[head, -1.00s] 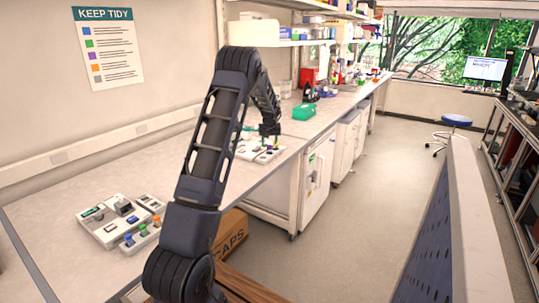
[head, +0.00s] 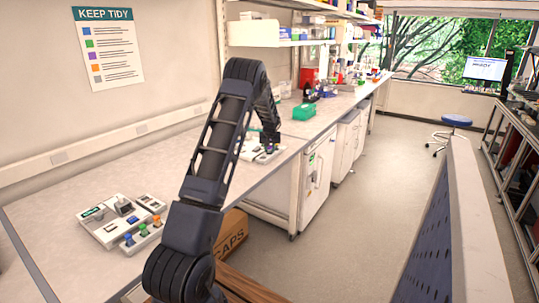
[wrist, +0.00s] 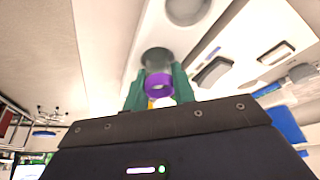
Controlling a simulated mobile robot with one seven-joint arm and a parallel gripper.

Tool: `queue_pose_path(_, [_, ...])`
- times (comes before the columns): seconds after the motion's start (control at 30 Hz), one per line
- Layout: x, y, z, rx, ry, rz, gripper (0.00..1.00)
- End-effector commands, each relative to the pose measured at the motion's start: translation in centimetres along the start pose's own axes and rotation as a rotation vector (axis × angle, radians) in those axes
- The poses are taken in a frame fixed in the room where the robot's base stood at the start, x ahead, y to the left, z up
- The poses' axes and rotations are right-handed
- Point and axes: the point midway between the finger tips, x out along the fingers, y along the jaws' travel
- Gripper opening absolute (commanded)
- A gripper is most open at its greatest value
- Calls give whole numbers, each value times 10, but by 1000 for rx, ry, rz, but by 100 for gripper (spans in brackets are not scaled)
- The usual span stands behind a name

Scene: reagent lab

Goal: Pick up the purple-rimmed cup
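The purple-rimmed cup (wrist: 158,84) shows in the wrist view between the two green fingers of my gripper (wrist: 159,88). Its purple rim faces the camera, with a grey round shape beyond it. The fingers stand on either side of the cup, apart from each other; I cannot tell whether they touch it. In the head view, my gripper (head: 268,148) is low over a pale tray (head: 247,155) near the bench's front edge. The cup is too small to make out clearly there.
A second panel with coloured knobs (head: 142,236) lies near on the bench. A green box (head: 304,112) stands farther along it. A shelf (head: 270,38) hangs above the back. Bare bench top (head: 120,175) lies between the near panel and the tray.

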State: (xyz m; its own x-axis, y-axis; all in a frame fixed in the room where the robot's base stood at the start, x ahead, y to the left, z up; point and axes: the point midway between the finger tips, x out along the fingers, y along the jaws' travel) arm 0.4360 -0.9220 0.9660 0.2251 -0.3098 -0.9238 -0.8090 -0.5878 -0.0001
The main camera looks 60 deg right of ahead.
Motion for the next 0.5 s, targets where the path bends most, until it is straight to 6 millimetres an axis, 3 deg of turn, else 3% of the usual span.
queue_pose_path(0.1, [0,0,0,0,0,0,4])
queue_pose_path(0.5, [-11,0,-5,0,2,1,4])
